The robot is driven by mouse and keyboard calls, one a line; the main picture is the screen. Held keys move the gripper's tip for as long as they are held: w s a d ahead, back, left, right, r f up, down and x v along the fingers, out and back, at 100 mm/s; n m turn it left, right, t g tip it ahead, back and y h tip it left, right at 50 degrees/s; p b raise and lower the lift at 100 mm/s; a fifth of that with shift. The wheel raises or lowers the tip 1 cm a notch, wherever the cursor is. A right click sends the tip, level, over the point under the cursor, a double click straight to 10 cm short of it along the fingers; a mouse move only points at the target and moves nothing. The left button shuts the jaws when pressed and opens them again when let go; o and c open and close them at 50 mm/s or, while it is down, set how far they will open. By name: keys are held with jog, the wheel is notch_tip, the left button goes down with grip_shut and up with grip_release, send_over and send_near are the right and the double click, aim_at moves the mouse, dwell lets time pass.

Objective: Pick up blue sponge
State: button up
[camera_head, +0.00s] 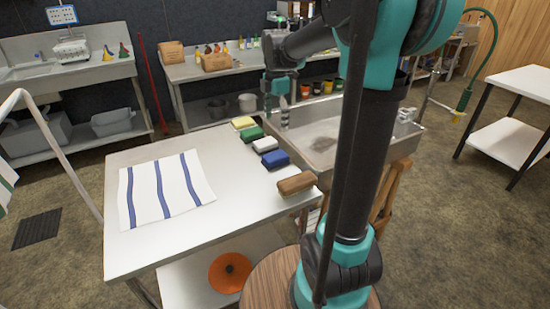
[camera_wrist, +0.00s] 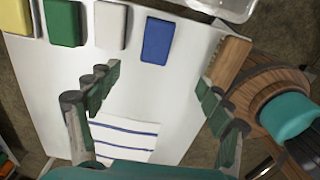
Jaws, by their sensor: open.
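The blue sponge (camera_head: 275,159) lies on the right edge of the white table (camera_head: 130,240), in a row with other sponges. In the wrist view the blue sponge (camera_wrist: 157,41) is at the upper middle, ahead of and between the spread fingers. My gripper (camera_wrist: 158,82) is open and empty, its two fingers wide apart, and the sponge is not between the tips.
A white sponge (camera_head: 265,144), green sponge (camera_head: 250,133) and yellow sponge (camera_head: 243,122) lie beyond the blue one. A wooden brush (camera_head: 297,183) lies on its near side. A striped towel (camera_head: 145,190) covers the table's left part. A metal sink (camera_head: 318,135) stands to the right.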

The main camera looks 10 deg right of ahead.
send_near(276, 156)
jog(key=f, duration=0.5)
jog(key=shift+s+a+f, duration=0.1)
jog(key=shift+s+f, duration=0.1)
jog(key=f, duration=0.4)
jog(key=shift+w, duration=0.4)
jog(key=shift+f, duration=0.55)
jog(key=shift+c, duration=0.4)
jog(key=c, duration=1.1)
jog(key=shift+o, duration=0.2)
jog(key=shift+r, duration=0.1)
notch_tip(276, 156, up, 20)
